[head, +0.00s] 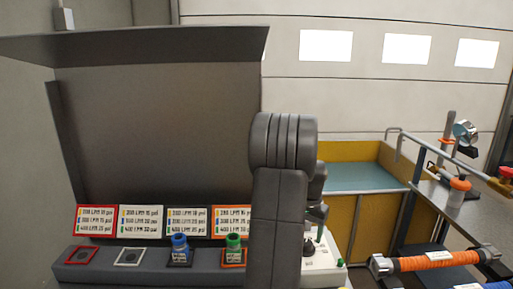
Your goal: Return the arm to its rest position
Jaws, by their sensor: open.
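My dark grey arm rises in the middle of the head view and hides what lies behind it. Only part of my gripper (317,214) shows, just right of the arm, above a pale control box (324,258). It is open, with nothing seen between its fingers. The fingertips are small and partly covered by the arm.
A grey panel ledge (205,275) at the left carries a blue knob (180,245) and a green knob (234,243) below several label plates. A yellow tank (385,220) stands behind. At the right are an orange hose (425,260) and a grey workbench (480,205).

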